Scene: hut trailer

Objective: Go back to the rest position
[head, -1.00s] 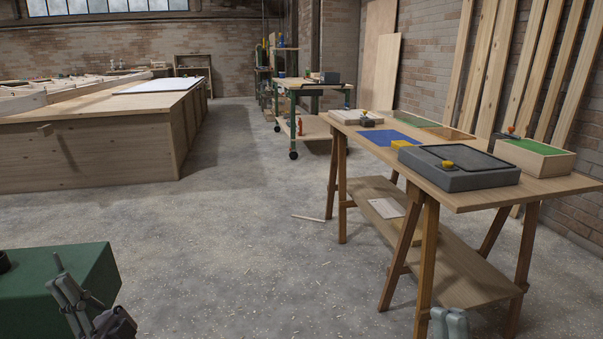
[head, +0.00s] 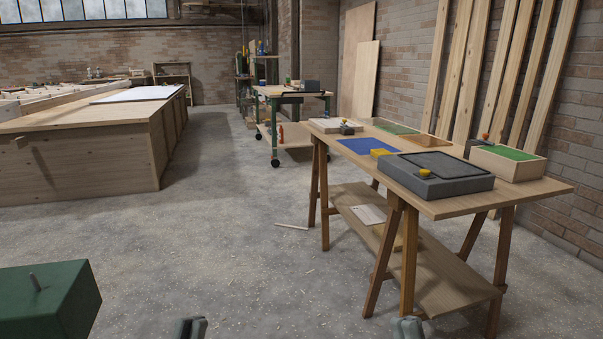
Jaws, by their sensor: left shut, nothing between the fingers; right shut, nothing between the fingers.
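My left gripper (head: 191,328) shows only its tip at the bottom edge of the head view, left of centre, over the concrete floor. It is shut and empty. My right gripper (head: 408,328) shows at the bottom edge, right of centre, in front of the trestle table's near legs in the picture. It is shut and empty. The rest of both arms is out of view.
A wooden trestle table (head: 530,192) stands at right with a grey case (head: 440,185), a blue mat (head: 367,147) and a green-lined box (head: 508,162). A green box (head: 45,303) is at lower left. A large wooden platform (head: 80,160) stands far left.

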